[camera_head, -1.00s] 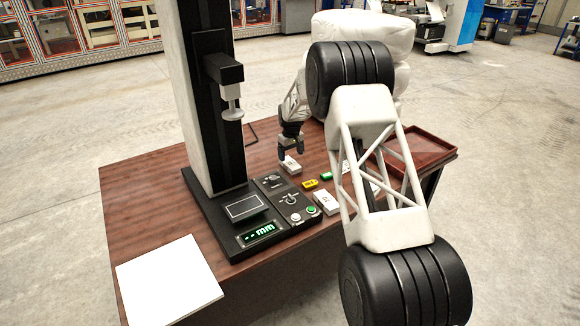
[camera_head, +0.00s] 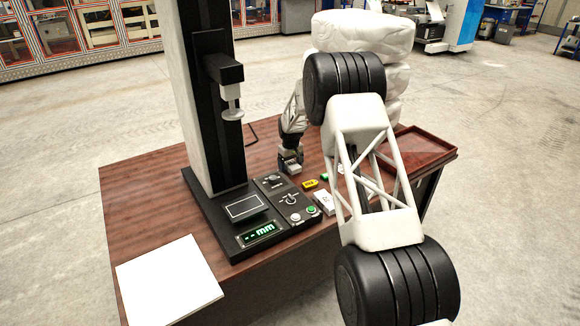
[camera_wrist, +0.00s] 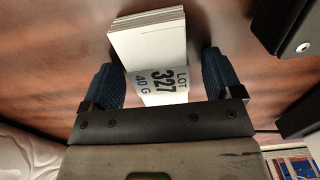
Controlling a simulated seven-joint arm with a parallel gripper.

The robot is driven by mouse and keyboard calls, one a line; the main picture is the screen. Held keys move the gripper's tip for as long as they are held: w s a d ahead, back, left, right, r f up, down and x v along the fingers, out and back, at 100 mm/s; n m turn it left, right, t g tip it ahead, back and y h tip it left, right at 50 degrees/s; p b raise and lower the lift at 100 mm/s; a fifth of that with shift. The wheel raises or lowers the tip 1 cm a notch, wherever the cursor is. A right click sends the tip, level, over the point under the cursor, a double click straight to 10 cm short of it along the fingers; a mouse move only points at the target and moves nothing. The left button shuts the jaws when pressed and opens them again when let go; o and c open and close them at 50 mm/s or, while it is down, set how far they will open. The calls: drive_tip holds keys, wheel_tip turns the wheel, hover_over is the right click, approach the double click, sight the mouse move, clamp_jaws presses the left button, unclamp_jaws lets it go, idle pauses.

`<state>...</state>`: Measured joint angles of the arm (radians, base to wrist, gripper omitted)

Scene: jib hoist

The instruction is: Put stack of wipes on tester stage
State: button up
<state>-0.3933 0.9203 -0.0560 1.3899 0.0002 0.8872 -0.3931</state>
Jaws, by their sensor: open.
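A white stack of wipes (camera_wrist: 150,45) with a paper band marked LOT 327 lies on the brown table in the wrist view. My gripper (camera_wrist: 158,65) is open, with one blue finger on each side of the stack and a visible gap at the right finger. In the head view my gripper (camera_head: 290,164) points down at the table right of the tester and hides most of that stack. The tester stage (camera_head: 244,207) is a small dark plate with a pale outline on the tester base, below the raised round press foot (camera_head: 232,114). It looks empty.
The tall tester column (camera_head: 208,120) stands left of my gripper. A red-brown tray (camera_head: 418,150) is at the right, and a white sheet (camera_head: 168,280) at front left.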

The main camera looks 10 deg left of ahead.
sight(291, 163)
drive_tip(key=c, duration=1.1)
wheel_tip(291, 163, up, 10)
idle(0.5)
idle(0.5)
